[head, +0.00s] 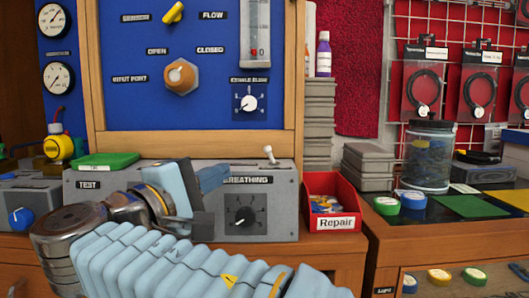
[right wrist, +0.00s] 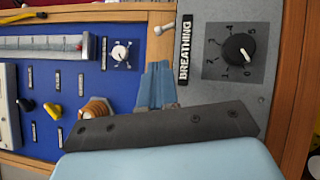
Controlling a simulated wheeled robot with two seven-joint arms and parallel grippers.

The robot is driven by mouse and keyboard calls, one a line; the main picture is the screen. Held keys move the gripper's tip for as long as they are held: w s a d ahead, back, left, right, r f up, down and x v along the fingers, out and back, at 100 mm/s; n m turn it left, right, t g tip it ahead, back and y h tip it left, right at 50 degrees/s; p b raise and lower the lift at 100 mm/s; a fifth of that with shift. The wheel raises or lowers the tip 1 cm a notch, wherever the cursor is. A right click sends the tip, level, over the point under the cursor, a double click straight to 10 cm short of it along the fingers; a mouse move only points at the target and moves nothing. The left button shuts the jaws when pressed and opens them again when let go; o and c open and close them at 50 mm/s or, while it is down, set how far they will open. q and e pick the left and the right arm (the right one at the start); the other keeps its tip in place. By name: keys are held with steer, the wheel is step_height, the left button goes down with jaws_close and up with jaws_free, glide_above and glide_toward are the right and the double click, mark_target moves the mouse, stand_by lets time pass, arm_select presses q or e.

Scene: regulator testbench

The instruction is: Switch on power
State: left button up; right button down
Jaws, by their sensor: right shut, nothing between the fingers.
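A white toggle lever (head: 268,153) stands on the top edge of the grey test box (head: 286,200), right of the middle. In the right wrist view the lever (right wrist: 163,28) shows beyond the fingers. No label that says power can be read. The box front has TEST and BREATHING labels and a black numbered dial (head: 243,217), which also shows in the right wrist view (right wrist: 238,47). My right gripper (head: 214,178) is shut and empty, in front of the box, left of the lever and apart from it in the picture. Its body hides part of the box front. My left gripper is not in view.
Behind the box rises a blue panel (head: 200,110) with knobs and a wooden frame. A red Repair bin (head: 331,203) stands right of the box. A green object (head: 106,161) lies on the box's left top. A jar (head: 428,155) stands farther right.

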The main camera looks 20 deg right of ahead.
mark_target(251, 168)
stand_by(0.3)
steer(key=p+x, duration=0.1)
steer(key=x, duration=0.9)
